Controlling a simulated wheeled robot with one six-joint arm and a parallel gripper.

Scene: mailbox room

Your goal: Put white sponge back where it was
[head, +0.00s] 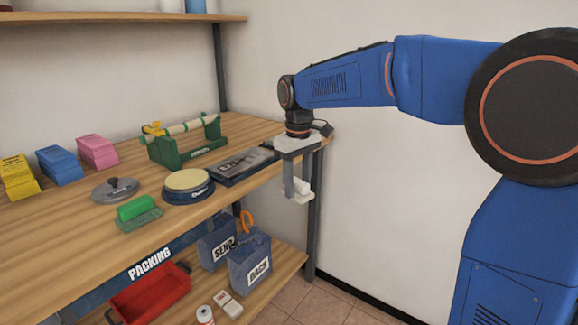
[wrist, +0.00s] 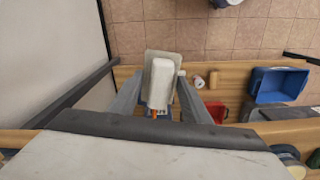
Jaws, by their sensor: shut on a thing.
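My gripper (head: 298,190) hangs just past the right end of the packing table (head: 60,245). It is shut on a white block, the white sponge (head: 301,194), and holds it in the air below tabletop height. In the wrist view the sponge (wrist: 160,85) sits between the two fingers, with a paler grey-beige slab partly showing around its far end. A green sponge-like block (head: 136,207) lies on a green base on the tabletop. No marked spot for the white sponge can be told.
The tabletop holds a green tape holder (head: 185,150), a round pad (head: 188,185), a grey scale (head: 243,166) and coloured boxes (head: 97,150). The lower shelf holds a red tray (head: 150,292) and bins marked SEND (head: 217,243) and BACK (head: 250,264). Open floor lies right.

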